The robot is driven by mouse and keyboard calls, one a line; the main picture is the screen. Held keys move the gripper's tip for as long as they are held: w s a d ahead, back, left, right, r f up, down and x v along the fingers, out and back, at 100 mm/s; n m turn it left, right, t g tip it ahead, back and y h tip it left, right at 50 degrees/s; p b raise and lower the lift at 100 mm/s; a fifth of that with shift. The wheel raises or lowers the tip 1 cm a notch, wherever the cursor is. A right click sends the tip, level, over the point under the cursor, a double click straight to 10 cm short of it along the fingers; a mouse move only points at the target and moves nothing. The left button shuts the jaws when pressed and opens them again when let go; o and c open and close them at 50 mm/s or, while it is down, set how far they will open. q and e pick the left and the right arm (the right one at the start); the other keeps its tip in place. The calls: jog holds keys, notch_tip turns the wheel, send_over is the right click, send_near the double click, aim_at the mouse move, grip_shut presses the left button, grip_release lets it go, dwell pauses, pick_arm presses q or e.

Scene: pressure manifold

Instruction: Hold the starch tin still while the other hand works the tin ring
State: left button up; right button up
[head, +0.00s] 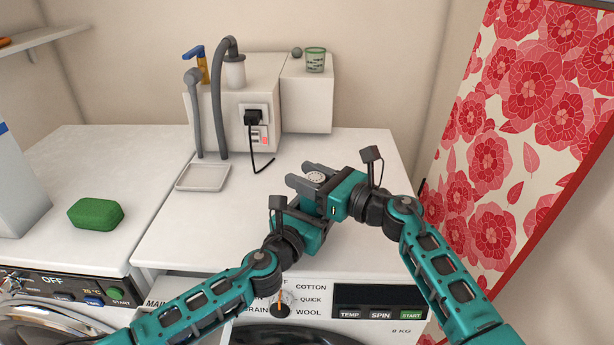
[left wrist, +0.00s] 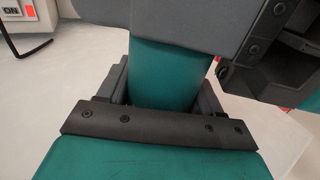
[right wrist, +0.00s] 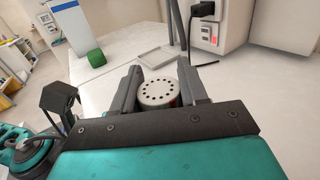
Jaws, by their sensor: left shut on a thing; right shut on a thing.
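The starch tin is upright over the right-hand white top. Its pale round top with dark holes (head: 316,177) shows between my right gripper's fingers (head: 309,175). The right wrist view shows this perforated top (right wrist: 158,93) closely, with a bit of red at its side. The ring itself cannot be told apart clearly; the right fingers close around the tin's upper end. In the left wrist view, my left gripper (left wrist: 160,92) is shut on the smooth teal tin body (left wrist: 165,75), below the right gripper's dark fingers. The tin's base is hidden.
A shallow grey tray (head: 203,177) lies behind left. A white box with a black plug (head: 252,117) and hoses stands at the back. A green sponge (head: 96,213) lies on the left top. A floral panel (head: 530,130) borders the right. The white top around the grippers is clear.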

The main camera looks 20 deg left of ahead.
jog(key=shift+w+d+m+t+h, duration=0.15)
jog(key=shift+m+t+h, duration=0.5)
jog(key=shift+t, duration=0.4)
jog(key=shift+w+m+t+h, duration=0.15)
jog(key=shift+m+t+h, duration=0.3)
jog(key=shift+m+t, duration=0.45)
jog(key=o, duration=1)
jog(key=v, duration=1.2)
jog(key=shift+s+f, duration=0.1)
jog(key=shift+f, duration=0.05)
